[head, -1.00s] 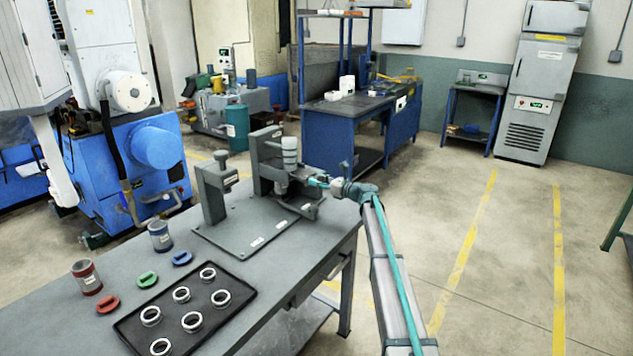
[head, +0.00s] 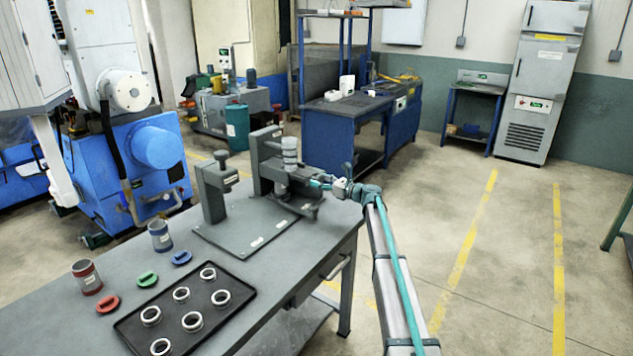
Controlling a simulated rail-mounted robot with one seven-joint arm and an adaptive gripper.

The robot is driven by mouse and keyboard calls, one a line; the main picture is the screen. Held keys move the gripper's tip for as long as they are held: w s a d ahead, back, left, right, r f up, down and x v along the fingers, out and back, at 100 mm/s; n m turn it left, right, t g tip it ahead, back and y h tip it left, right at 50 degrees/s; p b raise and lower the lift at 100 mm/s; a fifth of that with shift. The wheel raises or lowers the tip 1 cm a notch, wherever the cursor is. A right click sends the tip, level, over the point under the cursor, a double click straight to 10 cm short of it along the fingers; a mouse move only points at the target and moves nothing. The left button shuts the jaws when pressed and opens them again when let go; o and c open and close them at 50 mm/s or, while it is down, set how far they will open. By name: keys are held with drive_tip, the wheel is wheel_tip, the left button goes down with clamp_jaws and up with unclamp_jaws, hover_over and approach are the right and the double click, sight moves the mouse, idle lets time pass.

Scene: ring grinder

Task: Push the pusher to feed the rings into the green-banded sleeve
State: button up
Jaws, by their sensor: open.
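The feeding fixture (head: 245,238) stands on the far end of the workbench, with two upright grey brackets on its base plate. A column of pale rings (head: 290,152) stands upright at its right bracket. My gripper (head: 316,184) is at the right side of this bracket, just below and right of the column. Its jaws are open, small and partly merged with the dark fixture parts. The pusher seems to be the dark part (head: 310,211) by my gripper; whether they touch cannot be told. I cannot make out the green-banded sleeve in this view.
A red-banded sleeve (head: 87,277) and a blue-banded sleeve (head: 160,236) stand on the workbench (head: 215,262). Red (head: 107,304), green (head: 147,279) and blue (head: 181,258) caps lie beside them. A black tray (head: 238,311) holds several loose rings. The floor at right is open.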

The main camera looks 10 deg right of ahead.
drive_tip(key=shift+v, duration=2.15)
